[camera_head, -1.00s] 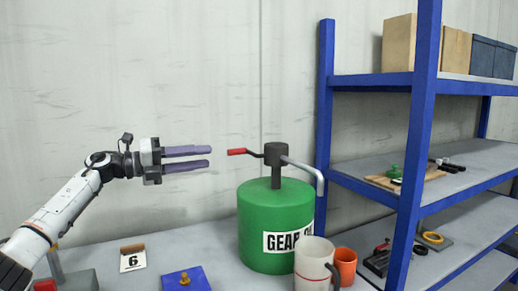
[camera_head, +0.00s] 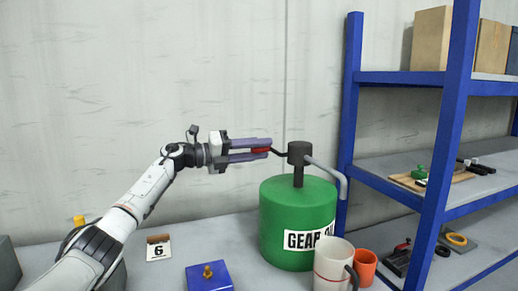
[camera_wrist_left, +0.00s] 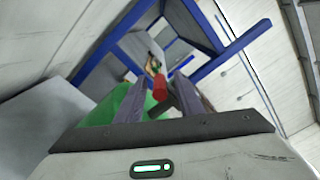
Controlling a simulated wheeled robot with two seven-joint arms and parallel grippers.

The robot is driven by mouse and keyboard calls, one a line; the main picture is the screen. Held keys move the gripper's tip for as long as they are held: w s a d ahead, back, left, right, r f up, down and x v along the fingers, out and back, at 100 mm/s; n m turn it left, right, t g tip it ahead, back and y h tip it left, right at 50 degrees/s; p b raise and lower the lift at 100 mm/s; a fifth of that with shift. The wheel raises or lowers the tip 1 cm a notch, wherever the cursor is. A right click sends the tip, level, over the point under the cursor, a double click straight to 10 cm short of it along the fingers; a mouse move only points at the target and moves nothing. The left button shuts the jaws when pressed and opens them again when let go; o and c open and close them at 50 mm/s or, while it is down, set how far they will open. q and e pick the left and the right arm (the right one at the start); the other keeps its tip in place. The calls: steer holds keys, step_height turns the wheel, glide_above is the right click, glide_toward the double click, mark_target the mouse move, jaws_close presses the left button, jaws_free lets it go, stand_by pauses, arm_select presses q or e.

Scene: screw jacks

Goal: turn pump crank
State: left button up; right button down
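The pump crank's red handle (camera_head: 260,150) sticks out to the left from the dark pump head (camera_head: 299,152) on top of a green gear oil drum (camera_head: 283,233). My left gripper (camera_head: 269,147) reaches in from the left, its two purple-grey fingers open, one above and one below the handle. In the left wrist view the red handle (camera_wrist_left: 158,88) lies between the fingers, with some room showing beside it; the green drum (camera_wrist_left: 130,103) is behind. A grey spout (camera_head: 342,182) bends down on the drum's right. My right gripper is not in view.
A white mug (camera_head: 331,262) and an orange cup (camera_head: 366,267) stand at the drum's front right. A blue block (camera_head: 208,277) and a card marked 6 (camera_head: 158,249) are at its left. A blue-framed shelf (camera_head: 350,120) stands close on the right.

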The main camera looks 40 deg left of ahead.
arm_select(q)
jaws_close()
steer(key=shift+f, duration=0.15)
